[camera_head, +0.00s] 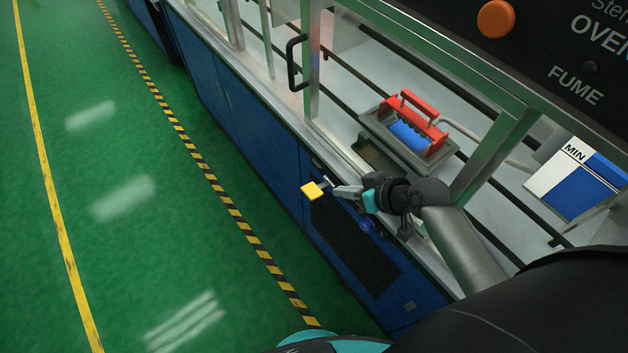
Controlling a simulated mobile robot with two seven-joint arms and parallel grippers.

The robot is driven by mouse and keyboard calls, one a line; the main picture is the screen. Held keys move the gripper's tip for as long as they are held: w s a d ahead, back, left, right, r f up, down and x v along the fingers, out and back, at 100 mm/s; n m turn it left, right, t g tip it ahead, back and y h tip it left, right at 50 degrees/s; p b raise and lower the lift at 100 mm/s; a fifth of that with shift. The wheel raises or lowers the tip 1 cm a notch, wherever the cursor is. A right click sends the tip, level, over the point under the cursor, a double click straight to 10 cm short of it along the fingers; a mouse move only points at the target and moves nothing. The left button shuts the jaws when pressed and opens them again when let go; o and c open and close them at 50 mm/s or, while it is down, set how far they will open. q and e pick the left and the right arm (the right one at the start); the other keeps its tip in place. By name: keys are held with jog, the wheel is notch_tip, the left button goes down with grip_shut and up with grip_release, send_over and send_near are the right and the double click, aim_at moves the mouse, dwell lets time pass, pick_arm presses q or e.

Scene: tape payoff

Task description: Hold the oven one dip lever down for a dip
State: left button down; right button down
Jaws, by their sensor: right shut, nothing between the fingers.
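The dip lever has a yellow square pad (312,191) at its end and sticks out from the blue front of the machine, below the worktop edge. My right gripper (338,191) is shut and empty, with its fingertips right beside the lever near the pad. Whether the fingers touch the lever, I cannot tell. How far down the lever stands is also unclear from this angle. My left gripper is not in view.
A red-handled block with a blue roller (413,118) sits in a tray on the worktop. A black door handle (297,62) and metal frame posts rise along the edge. A MIN-marked blue and white panel (578,180) stands right. Green floor (110,170) at left is clear.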

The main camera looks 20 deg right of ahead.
aim_at(309, 188)
dwell(0.3)
